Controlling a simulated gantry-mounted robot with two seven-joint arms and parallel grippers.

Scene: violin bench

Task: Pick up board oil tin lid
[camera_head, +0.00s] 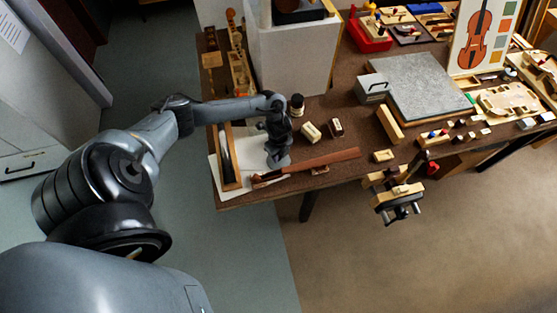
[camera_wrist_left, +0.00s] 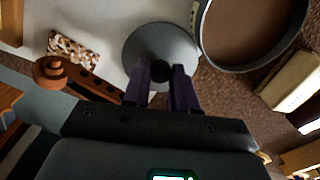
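A round grey disc with a dark knob at its middle, which looks like the board oil tin lid (camera_wrist_left: 180,48), shows in the left wrist view over a white surface. My left gripper (camera_wrist_left: 162,76) has its two dark fingers on either side of the knob. Whether they touch it is not clear. In the head view my left gripper (camera_head: 278,152) points down at the left part of the bench and hides most of what is under it. A round dark-rimmed shape with a brown inside, possibly the open tin (camera_wrist_left: 204,58), lies beside the disc. My right gripper is not in view.
A violin neck with scroll (camera_head: 318,164) lies along the bench's front edge, close to the gripper; its scroll (camera_wrist_left: 52,71) shows in the wrist view. A dark bottle (camera_head: 297,103) and small blocks (camera_head: 311,132) stand nearby.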

